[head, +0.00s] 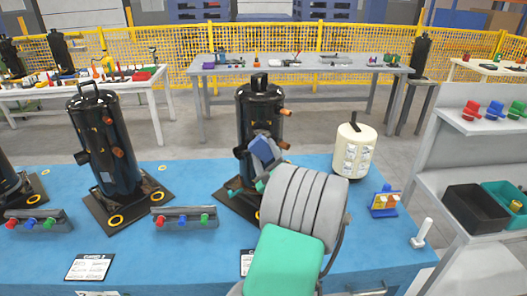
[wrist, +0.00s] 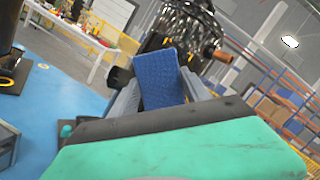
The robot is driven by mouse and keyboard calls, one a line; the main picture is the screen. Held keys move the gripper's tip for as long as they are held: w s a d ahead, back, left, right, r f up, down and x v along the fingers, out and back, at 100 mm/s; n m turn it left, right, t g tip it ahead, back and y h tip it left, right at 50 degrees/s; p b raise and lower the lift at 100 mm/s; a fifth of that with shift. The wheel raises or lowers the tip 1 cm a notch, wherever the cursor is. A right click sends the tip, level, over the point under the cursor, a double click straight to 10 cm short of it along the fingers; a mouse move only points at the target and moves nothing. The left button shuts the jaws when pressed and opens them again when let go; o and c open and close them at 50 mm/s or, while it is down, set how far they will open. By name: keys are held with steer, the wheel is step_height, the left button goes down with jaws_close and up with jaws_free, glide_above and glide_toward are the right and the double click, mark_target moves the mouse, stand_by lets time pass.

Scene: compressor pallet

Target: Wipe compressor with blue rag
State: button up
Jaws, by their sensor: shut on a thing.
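The blue rag (head: 262,148) is held in my gripper (head: 258,158), against or just in front of the middle black compressor (head: 258,105). I cannot tell whether the rag touches it. In the wrist view the blue rag (wrist: 160,82) stands up between the fingers of my gripper (wrist: 160,92), with the black compressor (wrist: 185,25) and its copper-coloured port (wrist: 217,54) behind it. The compressor stands upright on a dark base plate on the blue table. My arm hides its lower right part. Another black compressor (head: 104,145) stands upright to the left.
The blue table (head: 160,255) also bears cap racks (head: 185,218), a cream canister (head: 353,150) and a small blue holder (head: 384,202) at the right. A grey shelf (head: 450,185) with bins stands at the far right. Free table surface lies between the two compressors.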

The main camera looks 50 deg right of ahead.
steer(key=shift+s+a, duration=0.45)
steer(key=shift+a, duration=0.1)
steer(key=shift+s+a+b, duration=0.4)
steer(key=shift+s+a, duration=0.6)
steer(key=shift+a, duration=0.15)
